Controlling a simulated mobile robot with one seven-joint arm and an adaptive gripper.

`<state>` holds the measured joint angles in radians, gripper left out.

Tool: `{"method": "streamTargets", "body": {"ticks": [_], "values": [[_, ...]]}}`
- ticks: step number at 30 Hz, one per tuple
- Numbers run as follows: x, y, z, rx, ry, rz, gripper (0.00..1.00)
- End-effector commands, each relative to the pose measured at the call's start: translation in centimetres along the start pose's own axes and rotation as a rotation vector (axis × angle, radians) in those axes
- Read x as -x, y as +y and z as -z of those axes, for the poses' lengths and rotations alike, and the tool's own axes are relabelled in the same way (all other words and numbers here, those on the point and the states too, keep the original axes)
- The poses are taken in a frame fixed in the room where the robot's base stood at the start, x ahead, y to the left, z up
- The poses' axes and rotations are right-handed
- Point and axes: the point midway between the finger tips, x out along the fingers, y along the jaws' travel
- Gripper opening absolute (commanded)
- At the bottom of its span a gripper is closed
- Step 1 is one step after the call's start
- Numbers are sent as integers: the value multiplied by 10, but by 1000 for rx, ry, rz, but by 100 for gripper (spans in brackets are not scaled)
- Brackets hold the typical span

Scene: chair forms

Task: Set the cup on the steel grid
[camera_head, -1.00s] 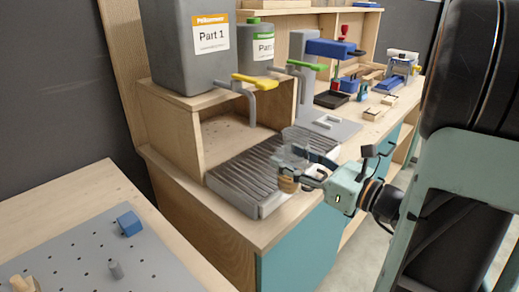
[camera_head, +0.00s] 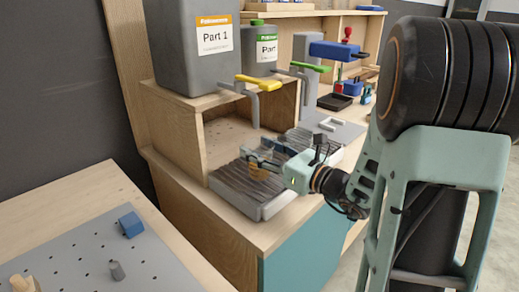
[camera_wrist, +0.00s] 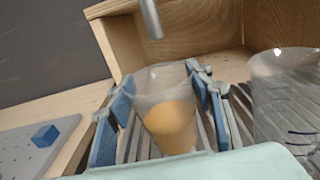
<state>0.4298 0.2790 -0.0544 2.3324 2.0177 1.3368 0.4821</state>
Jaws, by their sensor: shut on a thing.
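A clear cup with orange liquid in its lower part (camera_wrist: 166,112) is between the two blue-padded fingers of my gripper (camera_wrist: 162,104) in the wrist view. The gripper is shut on it and the cup looks nearly upright. In the head view my gripper (camera_head: 262,160) holds the cup (camera_head: 258,173) over the dark ribbed steel grid (camera_head: 226,184). The grid's slats also show behind and beside the cup in the wrist view (camera_wrist: 138,146). I cannot tell whether the cup's base touches the slats.
A second clear vessel (camera_wrist: 284,100) stands close to the right finger in the wrist view. A grey tap spout (camera_head: 254,106) with a yellow lever hangs above the grid's back. The wooden box (camera_head: 177,125) carries the Part 1 tank (camera_head: 195,50). The grid's left part is clear.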

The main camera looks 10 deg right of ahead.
Motion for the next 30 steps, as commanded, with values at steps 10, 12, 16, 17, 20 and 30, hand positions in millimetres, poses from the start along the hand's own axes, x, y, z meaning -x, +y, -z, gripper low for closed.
{"method": "streamTargets", "body": {"ticks": [10, 12, 16, 17, 20, 30], "values": [[0, 0, 3, 0, 0, -1, 62], [0, 0, 3, 0, 0, -1, 65], [0, 0, 3, 0, 0, -1, 65], [0, 0, 3, 0, 0, -1, 65], [0, 0, 1, 0, 0, -1, 65], [51, -2, -1, 0, 1, 6, 65]]}}
